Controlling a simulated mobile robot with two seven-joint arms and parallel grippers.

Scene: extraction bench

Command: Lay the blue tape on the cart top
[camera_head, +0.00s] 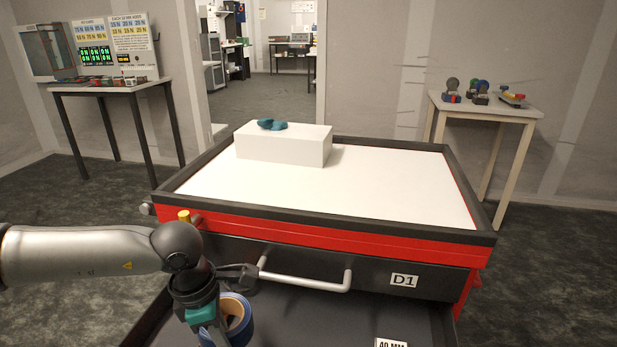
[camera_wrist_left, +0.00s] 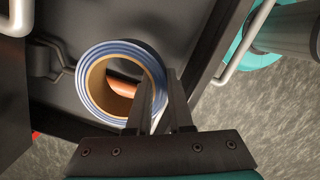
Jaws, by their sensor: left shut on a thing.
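The blue tape (camera_head: 238,318) is a thick roll with a tan cardboard core, at the bottom of the head view over the open drawer (camera_head: 330,320). In the left wrist view the roll (camera_wrist_left: 121,82) shows its open end. My left gripper (camera_wrist_left: 160,85) is shut on the roll's wall, one finger inside the core and one outside. I cannot tell whether the roll touches the drawer floor. The cart top (camera_head: 400,190) is a white surface with a dark raised rim, above and beyond the gripper. My right gripper is not in view.
A white block (camera_head: 285,148) with a teal object (camera_head: 271,125) on it stands at the back left of the cart top; the rest is clear. The drawer handle (camera_head: 305,281) juts out beside my left gripper. An orange thing (camera_wrist_left: 122,87) shows through the core.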

